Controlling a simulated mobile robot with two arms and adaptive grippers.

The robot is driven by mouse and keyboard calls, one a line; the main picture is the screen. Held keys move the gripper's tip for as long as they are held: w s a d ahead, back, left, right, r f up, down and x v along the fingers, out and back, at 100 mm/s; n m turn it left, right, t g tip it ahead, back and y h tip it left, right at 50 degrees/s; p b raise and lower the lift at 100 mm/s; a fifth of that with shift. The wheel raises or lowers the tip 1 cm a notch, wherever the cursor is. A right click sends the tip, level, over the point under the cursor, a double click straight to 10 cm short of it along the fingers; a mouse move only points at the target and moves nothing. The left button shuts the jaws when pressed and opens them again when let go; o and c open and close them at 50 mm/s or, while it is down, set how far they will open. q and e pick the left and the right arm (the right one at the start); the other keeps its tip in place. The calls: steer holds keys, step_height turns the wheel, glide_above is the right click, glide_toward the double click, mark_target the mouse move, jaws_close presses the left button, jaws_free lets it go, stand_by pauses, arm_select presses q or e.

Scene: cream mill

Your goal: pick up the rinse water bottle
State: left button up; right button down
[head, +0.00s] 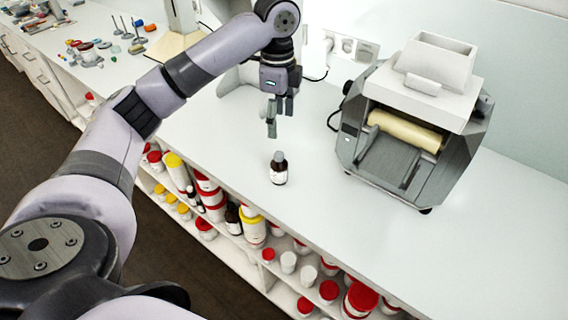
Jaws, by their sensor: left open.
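A small dark bottle with a grey cap and a pale label (278,169) stands upright on the white counter. It is the only bottle on this part of the countertop; its label is too small to read. My left gripper (279,122) hangs over the counter with its fingers pointing down. It is open and empty, above and a little behind the bottle in the picture, apart from it. My right gripper is not in view.
A grey mill with a white hopper and a cream roller (407,130) stands right of the bottle. Shelves below the counter's front edge hold several jars (254,228). Small tools and objects (88,52) lie at the far left. The counter around the bottle is clear.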

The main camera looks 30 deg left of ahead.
arm_select(q)
steer(key=p, duration=0.1)
glide_above(279, 153)
step_height(279, 153, down, 6)
steer(key=shift+s+a+r, duration=0.15)
steer(key=f, duration=0.4)
steer(key=shift+w+f+p, duration=0.2)
steer(key=shift+p, duration=0.15)
steer(key=shift+f, duration=0.4)
steer(key=f+p, duration=0.1)
steer(key=f, duration=0.3)
steer(key=shift+s+f+p, duration=0.2)
steer(key=shift+p, duration=0.2)
steer(key=shift+f, duration=0.35)
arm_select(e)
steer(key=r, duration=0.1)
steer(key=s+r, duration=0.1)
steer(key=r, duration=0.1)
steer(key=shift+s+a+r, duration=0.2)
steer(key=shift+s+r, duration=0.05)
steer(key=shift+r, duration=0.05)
arm_select(q)
steer(key=shift+c, duration=0.3)
steer(key=c, duration=1.2)
